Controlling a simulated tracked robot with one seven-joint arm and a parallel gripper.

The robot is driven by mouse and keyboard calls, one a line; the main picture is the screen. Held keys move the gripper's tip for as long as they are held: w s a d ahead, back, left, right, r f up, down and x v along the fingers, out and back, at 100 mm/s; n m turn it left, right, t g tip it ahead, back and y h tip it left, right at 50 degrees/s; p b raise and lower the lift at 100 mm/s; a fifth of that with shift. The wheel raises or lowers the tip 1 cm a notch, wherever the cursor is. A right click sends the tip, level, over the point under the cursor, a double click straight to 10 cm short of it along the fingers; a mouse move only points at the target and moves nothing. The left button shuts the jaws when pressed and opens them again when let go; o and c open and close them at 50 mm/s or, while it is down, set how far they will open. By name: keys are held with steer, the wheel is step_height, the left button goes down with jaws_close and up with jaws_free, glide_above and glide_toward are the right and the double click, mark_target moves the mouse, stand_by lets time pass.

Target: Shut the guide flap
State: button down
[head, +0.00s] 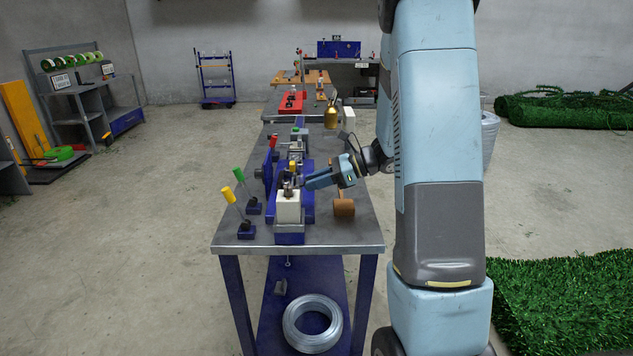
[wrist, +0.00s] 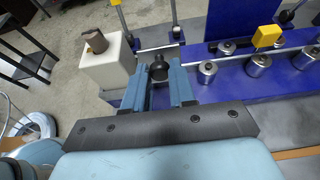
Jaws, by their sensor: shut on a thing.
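My gripper (head: 308,182) reaches in from the right over the blue wire machine (head: 307,205) on the bench. In the wrist view my gripper (wrist: 160,80) has its two blue fingers on either side of a small dark round knob (wrist: 158,71), shut on it. A thin grey metal bar (wrist: 158,47) lies just beyond the fingertips; it looks like part of the guide flap, but its hinge and angle are not clear. A white block (wrist: 107,66) with a brown-grey piece on top stands left of the fingers; it also shows in the head view (head: 288,207).
Metal rollers (wrist: 258,64) and a yellow block (wrist: 267,36) sit along the machine right of the fingers. A wire coil (head: 312,328) lies below.

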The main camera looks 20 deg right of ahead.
steer(key=h, duration=0.1)
steer(key=a+h, duration=0.1)
steer(key=a+r+g+h, duration=0.1)
steer(key=shift+w+a+h, duration=0.2)
steer(key=shift+w+h, duration=0.1)
steer(key=shift+w, duration=0.05)
steer(key=a+h, duration=0.1)
steer(key=h, duration=0.1)
steer(key=w+a+g+h, duration=0.1)
steer(key=h, duration=0.1)
steer(key=shift+a+r+g, duration=0.1)
steer(key=shift+a+g, duration=0.2)
steer(key=h, duration=0.1)
steer(key=a+h, duration=0.1)
steer(key=shift+w+a+f+g+h, duration=0.2)
steer(key=shift+a+f+g+h, duration=0.1)
steer(key=shift+g, duration=0.1)
steer(key=shift+w+a+f+g+h, duration=0.15)
steer(key=shift+a+h, duration=0.15)
steer(key=shift+h, duration=0.25)
steer(key=shift+w+a+f+g+h, duration=0.15)
steer(key=shift+a+h, duration=0.1)
steer(key=shift+h, duration=0.3)
steer(key=shift+a+f+g+h, duration=0.2)
steer(key=shift+a+f+h, duration=0.1)
steer(key=shift+h, duration=0.35)
steer(key=shift+a+f+g+h, duration=0.2)
steer(key=shift+f+h, duration=0.05)
steer(key=shift+h, duration=0.4)
steer(key=shift+f, duration=0.1)
